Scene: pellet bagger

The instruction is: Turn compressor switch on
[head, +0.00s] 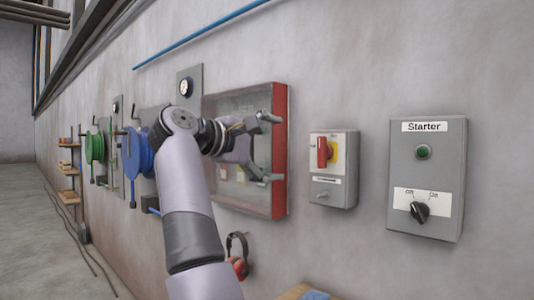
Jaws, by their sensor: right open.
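A grey switch box (345,197) is on the wall right of the middle. It has a red handle (322,152), standing upright, on a yellow plate. Below the handle are a small label, too small to read surely, and a grey knob. My right gripper (270,148) is open and empty, its fingers pointing right. It is left of the switch box, in front of a red-framed cabinet, and apart from the box. My left gripper is not in view.
A grey "Starter" box (427,178) with a green button and a black off/on knob hangs at the right. The red-framed clear cabinet (281,150) is behind my gripper. Red earmuffs (239,266) hang below. Blue and green reels are farther left. The wall between cabinet and switch box is bare.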

